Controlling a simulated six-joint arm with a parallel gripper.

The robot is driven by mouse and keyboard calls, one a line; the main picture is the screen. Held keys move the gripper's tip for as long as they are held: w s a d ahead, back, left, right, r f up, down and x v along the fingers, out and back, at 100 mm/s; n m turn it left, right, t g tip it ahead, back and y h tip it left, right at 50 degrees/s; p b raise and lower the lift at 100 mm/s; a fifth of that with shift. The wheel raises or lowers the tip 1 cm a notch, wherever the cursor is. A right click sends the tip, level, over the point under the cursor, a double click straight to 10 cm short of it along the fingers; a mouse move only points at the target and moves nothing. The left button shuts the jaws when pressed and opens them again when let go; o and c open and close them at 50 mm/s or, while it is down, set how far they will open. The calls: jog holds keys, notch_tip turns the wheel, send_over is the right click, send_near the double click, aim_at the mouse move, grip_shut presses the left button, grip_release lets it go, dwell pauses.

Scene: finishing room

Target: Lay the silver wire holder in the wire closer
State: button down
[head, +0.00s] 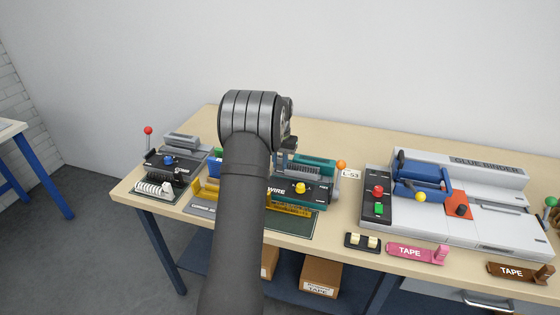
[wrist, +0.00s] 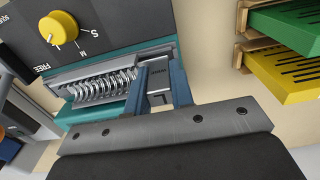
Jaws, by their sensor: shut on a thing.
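The wire closer is a teal and dark machine (head: 318,166) right of my arm, with a yellow knob; it also shows in the wrist view (wrist: 90,117). In the wrist view, my gripper (wrist: 166,82) has its blue fingers shut on the end of the silver wire holder (wrist: 158,88). A row of silver wire loops (wrist: 105,87) extends left from the fingers, along the closer's long opening. The holder appears in or just above that opening; I cannot tell whether it touches the bottom. In the head view my wrist and arm hide the holder and fingertips.
Slotted green (wrist: 290,28) and yellow (wrist: 285,75) pieces sit in a wooden rack beside the closer. A black machine (head: 180,160) with a red-knobbed lever stands left. A glue binder (head: 490,190) stands right, with a pink tape dispenser (head: 415,252) before it.

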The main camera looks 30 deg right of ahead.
jog(key=shift+f, duration=0.1)
jog(key=c, duration=1.5)
grip_release()
jog(key=shift+c, duration=0.2)
jog(key=shift+r, duration=5.55)
jog(key=shift+f, duration=0.1)
jog(key=shift+f, duration=4.25)
